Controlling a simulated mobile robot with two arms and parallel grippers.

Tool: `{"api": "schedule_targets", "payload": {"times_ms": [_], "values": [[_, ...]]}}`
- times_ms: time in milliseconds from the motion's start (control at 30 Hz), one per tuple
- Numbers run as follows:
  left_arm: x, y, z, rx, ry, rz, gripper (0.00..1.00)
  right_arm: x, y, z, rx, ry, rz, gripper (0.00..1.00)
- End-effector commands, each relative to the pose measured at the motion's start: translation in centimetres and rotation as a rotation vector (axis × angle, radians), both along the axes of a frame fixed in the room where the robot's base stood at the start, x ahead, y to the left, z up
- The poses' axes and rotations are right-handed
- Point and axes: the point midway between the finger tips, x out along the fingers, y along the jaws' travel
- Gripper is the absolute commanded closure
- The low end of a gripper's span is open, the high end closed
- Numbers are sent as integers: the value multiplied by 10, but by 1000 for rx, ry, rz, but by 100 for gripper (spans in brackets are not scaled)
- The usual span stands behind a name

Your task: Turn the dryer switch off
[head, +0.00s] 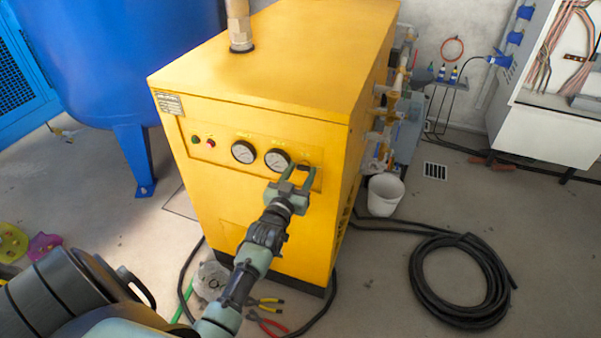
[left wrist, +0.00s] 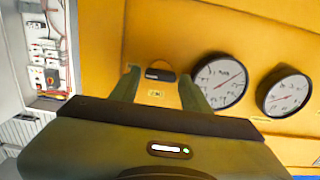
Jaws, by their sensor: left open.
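The yellow dryer cabinet (head: 225,210) stands in the middle of the head view, with two round gauges (head: 259,155) and small green and red buttons (head: 203,141) on its front panel. My left gripper (head: 297,168) is at the panel, just right of the gauges. In the left wrist view, the black dryer switch (left wrist: 160,74) shows between the spread fingers of my left gripper (left wrist: 159,80), with a small yellow label below it. The gripper is open; I cannot tell whether a finger touches the switch. My right gripper is not in view.
A blue tank (head: 110,60) stands behind the cabinet at left. A white bucket (head: 385,194) and a coiled black hose (head: 460,280) are on the floor at right. Pliers (head: 265,312) lie in front of the cabinet. An open electrical cabinet (head: 555,60) is at the back right.

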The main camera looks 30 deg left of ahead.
Motion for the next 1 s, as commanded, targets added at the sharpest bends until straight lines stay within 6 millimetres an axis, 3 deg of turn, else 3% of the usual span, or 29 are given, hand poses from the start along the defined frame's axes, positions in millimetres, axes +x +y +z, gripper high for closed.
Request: {"api": "schedule_targets", "payload": {"times_ms": [167, 300, 333, 667, 1000], "values": [[0, 0, 0, 0, 0, 0, 56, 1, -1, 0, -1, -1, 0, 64], [0, 0, 0, 0, 0, 0, 95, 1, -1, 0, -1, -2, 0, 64], [0, 0, 0, 0, 0, 0, 100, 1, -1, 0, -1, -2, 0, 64], [0, 0, 1, -46, -11, 0, 100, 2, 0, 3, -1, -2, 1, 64], [0, 1, 1, -272, -65, 0, 100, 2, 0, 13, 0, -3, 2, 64]]}}
